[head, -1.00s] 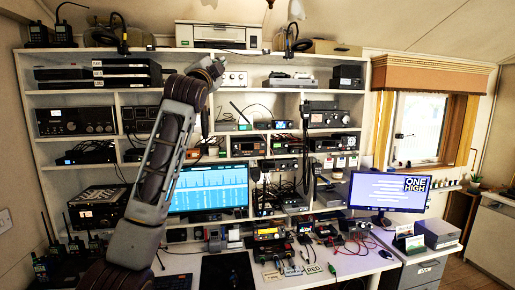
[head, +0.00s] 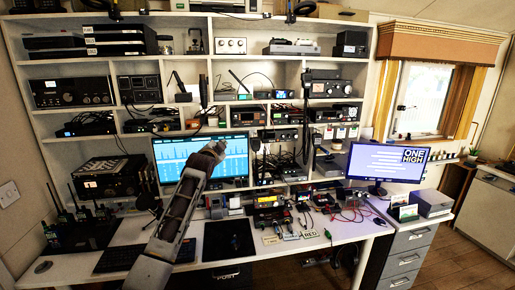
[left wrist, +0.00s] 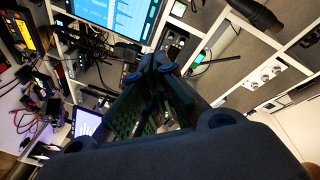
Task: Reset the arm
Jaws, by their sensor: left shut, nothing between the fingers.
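My left arm (head: 178,215) rises from the bottom of the head view, left of centre. Its far end (head: 214,150) lies in front of the blue-screened monitor (head: 180,155). The fingers are hard to make out there. In the left wrist view my left gripper (left wrist: 151,68) is shut and empty, its two dark fingers drawn together at the tips. It points towards the shelves, apparently touching nothing. My right arm and gripper are not in view.
White shelves (head: 300,55) full of radios stand behind a white desk (head: 330,235). A second monitor (head: 385,163) is at the right, above grey drawers (head: 408,262). Small devices and cables crowd the desk's middle. A window (head: 420,100) is at the far right.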

